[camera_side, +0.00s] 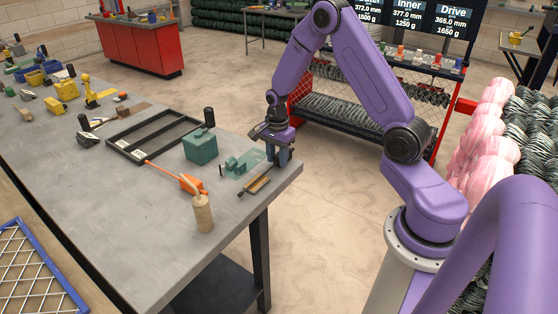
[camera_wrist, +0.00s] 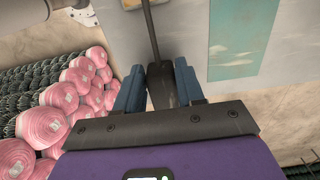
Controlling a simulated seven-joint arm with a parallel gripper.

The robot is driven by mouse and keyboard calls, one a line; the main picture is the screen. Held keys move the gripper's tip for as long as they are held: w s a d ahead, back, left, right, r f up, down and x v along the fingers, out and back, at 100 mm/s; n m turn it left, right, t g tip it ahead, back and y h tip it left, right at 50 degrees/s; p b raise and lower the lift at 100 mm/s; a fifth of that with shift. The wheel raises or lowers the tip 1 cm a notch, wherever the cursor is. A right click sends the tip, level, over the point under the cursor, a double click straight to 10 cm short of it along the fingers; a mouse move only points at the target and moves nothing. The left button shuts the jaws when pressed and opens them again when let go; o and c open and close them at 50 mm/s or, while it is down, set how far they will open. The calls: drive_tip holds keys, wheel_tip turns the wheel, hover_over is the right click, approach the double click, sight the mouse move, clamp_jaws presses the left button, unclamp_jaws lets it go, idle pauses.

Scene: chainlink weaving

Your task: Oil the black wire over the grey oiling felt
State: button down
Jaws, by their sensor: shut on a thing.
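My gripper (camera_side: 279,158) is low over the near right corner of the grey workbench in the side view. In the wrist view its blue fingers (camera_wrist: 160,88) are shut on a dark thing (camera_wrist: 161,84). A thin dark stem (camera_wrist: 149,30) runs from it toward the top edge. I cannot tell for sure whether this is the black wire. A dark narrow piece with a tan strip (camera_side: 257,185) lies on the bench just left of my gripper. I cannot single out the grey oiling felt.
The workbench (camera_side: 130,215) has bare room at front left. A teal plate (camera_side: 243,166), a teal box (camera_side: 200,146), an orange block (camera_side: 192,184), an upright tan cylinder (camera_side: 202,213) and a black frame (camera_side: 152,138) stand near. Pink-wrapped rolls (camera_side: 489,135) are at right.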

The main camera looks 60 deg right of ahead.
sight(267, 170)
drive_tip(key=shift+a, duration=2.65)
drive_tip(key=c, duration=0.6)
unclamp_jaws()
drive_tip(key=shift+r, duration=0.1)
